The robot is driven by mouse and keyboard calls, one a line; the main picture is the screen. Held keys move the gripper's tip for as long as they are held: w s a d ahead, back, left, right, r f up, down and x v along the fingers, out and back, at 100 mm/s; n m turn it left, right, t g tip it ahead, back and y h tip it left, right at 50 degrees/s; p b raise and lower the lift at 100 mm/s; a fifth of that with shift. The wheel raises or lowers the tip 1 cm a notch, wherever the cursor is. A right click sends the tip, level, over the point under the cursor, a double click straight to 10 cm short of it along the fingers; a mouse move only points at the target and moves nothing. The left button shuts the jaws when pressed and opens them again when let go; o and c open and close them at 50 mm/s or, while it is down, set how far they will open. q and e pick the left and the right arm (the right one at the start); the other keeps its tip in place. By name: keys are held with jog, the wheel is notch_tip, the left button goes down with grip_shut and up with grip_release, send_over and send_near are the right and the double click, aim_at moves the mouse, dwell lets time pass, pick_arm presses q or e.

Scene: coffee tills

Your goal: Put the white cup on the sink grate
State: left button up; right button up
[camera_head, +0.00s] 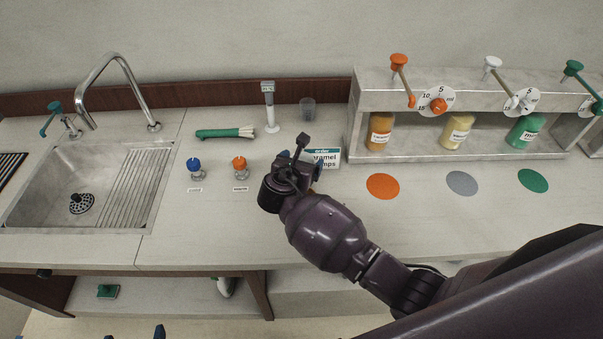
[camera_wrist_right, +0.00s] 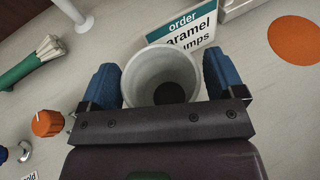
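The white cup (camera_wrist_right: 160,62) is between the blue fingers of my right gripper (camera_wrist_right: 162,85) in the right wrist view. Both fingers appear to press its sides, and its open rim and dark inside bottom show. In the head view my right gripper (camera_head: 302,162) is over the counter just in front of the caramel order sign, and its wrist hides the cup. I cannot tell whether the cup is off the counter. The ribbed sink grate (camera_head: 138,188) is empty, on the right side of the sink (camera_head: 60,182) at left. My left gripper's two blue tips (camera_head: 135,335) show apart at the bottom edge.
The faucet (camera_head: 118,80) arches behind the sink. The order sign (camera_head: 325,158) stands close by; the dispenser shelf (camera_head: 470,155) is at right.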

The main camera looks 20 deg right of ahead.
jog(key=c, duration=0.9)
jog(key=shift+r, duration=0.15)
